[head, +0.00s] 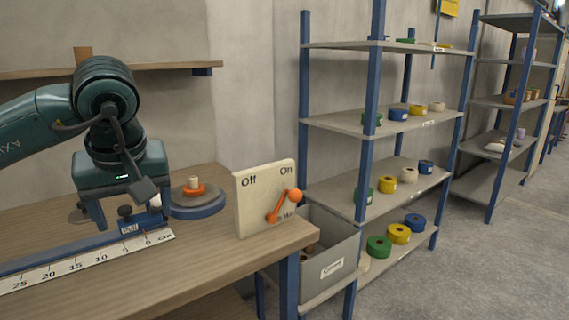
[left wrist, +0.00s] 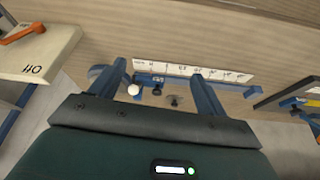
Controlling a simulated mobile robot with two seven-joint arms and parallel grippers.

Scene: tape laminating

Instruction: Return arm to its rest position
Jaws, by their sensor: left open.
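My left gripper (head: 128,213) hangs fingers-down over the wooden bench, above the zero end of a blue rail (head: 75,248) with a white centimetre ruler (head: 100,258). Its two fingers are spread, with no object visibly held between them. In the left wrist view the open fingers (left wrist: 158,80) frame part of the rail, and the ruler (left wrist: 190,69) lies beyond. A small white round part (left wrist: 133,89) shows beside one finger. A dark knob (head: 125,211) stands on the rail near the fingers. My right gripper is in neither view.
A switch box (head: 250,205) marked Off and On stands at the bench's right end, its orange lever (head: 284,206) tilted toward On. A blue round base (head: 198,210) with an orange piece sits close right of the gripper. A grey bin (head: 335,262) and shelves with tape rolls stand right.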

